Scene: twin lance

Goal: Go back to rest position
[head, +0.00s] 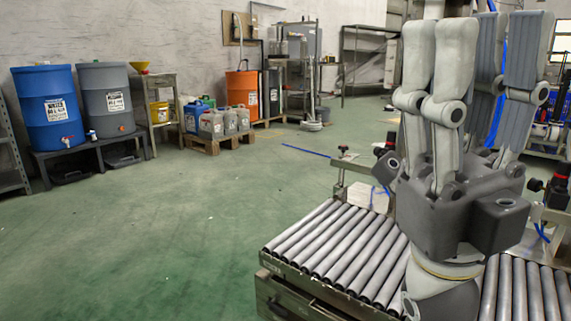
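My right gripper (481,30) fills the right side of the head view, close to the camera, with its fingers pointing up. Its grey fingers stand apart, with a gap between the left and right sides, and nothing is held between them. The fingertips reach the top of the picture. The gripper body hides part of the roller conveyor (335,243) behind it. My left gripper is not in view.
Clamps with red and black knobs (343,150) stand at the conveyor's edges. A blue barrel (48,108) and a grey barrel (107,100) stand on a low bench at left. Canisters (211,124) sit on a pallet. The green floor (170,235) between is clear.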

